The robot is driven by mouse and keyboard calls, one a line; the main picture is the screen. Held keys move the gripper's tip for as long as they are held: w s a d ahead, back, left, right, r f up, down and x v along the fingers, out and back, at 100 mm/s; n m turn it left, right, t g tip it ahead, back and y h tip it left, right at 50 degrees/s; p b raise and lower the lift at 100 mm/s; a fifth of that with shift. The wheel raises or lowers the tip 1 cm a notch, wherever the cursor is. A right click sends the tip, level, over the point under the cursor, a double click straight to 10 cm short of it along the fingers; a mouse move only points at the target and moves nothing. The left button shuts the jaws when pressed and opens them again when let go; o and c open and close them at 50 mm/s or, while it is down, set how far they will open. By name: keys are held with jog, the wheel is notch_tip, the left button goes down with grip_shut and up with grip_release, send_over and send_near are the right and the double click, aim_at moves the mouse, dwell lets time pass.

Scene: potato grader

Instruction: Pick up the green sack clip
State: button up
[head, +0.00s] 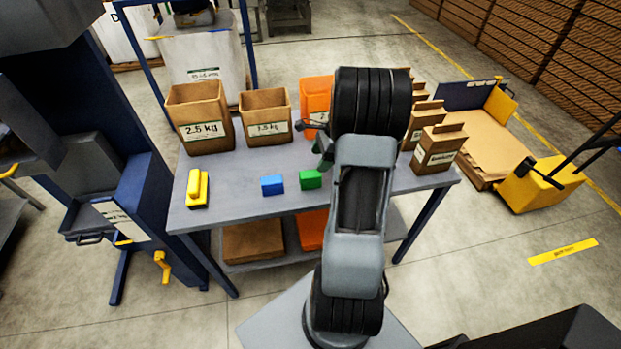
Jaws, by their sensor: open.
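The green sack clip (310,179) is a small bright green block. It lies on the grey table (240,187) near its front edge, just left of my arm. A blue block (272,185) of similar size lies a little to its left. My arm rises in front of the table and hides much behind it. A dark and greenish part, seemingly of my gripper (322,150), shows at the arm's left side, above and behind the green clip. Its jaws are open and apart from the clip. The fingertips are mostly hidden.
A yellow tool (197,189) lies at the table's left end. Paper bags (203,128) and an orange crate (316,92) stand along the back. More brown boxes (440,154) stand at the right. A blue machine column (150,200) is close on the left.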

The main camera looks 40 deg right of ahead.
aim_at(311, 173)
jog(key=shift+p+x, duration=0.3)
jog(key=shift+x, duration=4.7)
jog(key=shift+s, duration=0.1)
jog(key=c, duration=1)
jog(key=shift+r, duration=0.1)
